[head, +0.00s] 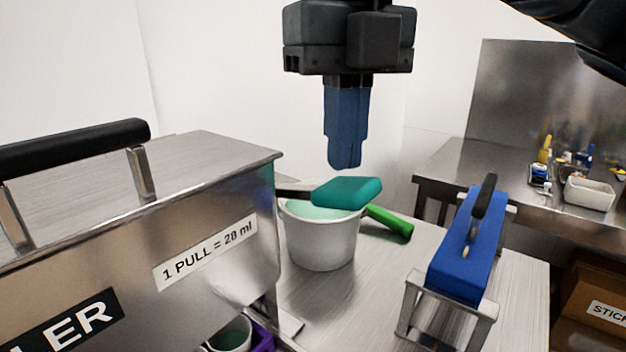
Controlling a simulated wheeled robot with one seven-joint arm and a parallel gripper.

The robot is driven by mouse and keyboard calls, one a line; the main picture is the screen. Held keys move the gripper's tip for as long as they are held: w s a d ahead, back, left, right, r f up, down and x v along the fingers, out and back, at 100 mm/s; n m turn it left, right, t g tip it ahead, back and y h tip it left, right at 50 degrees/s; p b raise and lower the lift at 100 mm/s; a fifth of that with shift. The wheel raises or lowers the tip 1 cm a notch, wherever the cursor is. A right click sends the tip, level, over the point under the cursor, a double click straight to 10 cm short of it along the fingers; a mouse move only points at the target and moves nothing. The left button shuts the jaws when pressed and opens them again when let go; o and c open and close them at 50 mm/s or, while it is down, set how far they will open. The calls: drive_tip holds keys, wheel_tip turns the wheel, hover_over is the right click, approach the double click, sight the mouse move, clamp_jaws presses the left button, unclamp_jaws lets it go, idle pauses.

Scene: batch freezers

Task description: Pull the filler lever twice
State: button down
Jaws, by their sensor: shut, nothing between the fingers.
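The filler (225,195) is a steel box on the left with a "1 PULL = 28 ml" label and part of another label ending in "LER". A black bar handle (75,145) on two metal posts stands at its left; I cannot tell whether this is the pull lever. A pale cup (232,337) sits low beneath the filler, partly hidden, beside something purple (262,335). My gripper (345,163) points down with its blue fingers shut and empty. In the picture it is right of the filler and above the white tub, apart from the handle.
A white tub (322,245) with pale green contents stands right of the filler. A teal block (348,192) and a green handle (389,221) show at its rim. A blue device (468,245) with a black handle stands farther right. A steel side table (470,160) is behind.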

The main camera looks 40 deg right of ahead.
drive_tip(key=shift+f, duration=0.1)
wheel_tip(320, 180, down, 8)
drive_tip(key=b, duration=0.8)
idle(0.8)
drive_tip(key=shift+r+p, duration=2.2)
drive_tip(key=shift+r, duration=1.9)
drive_tip(key=shift+r+p, duration=1.4)
drive_tip(key=shift+r, duration=1.1)
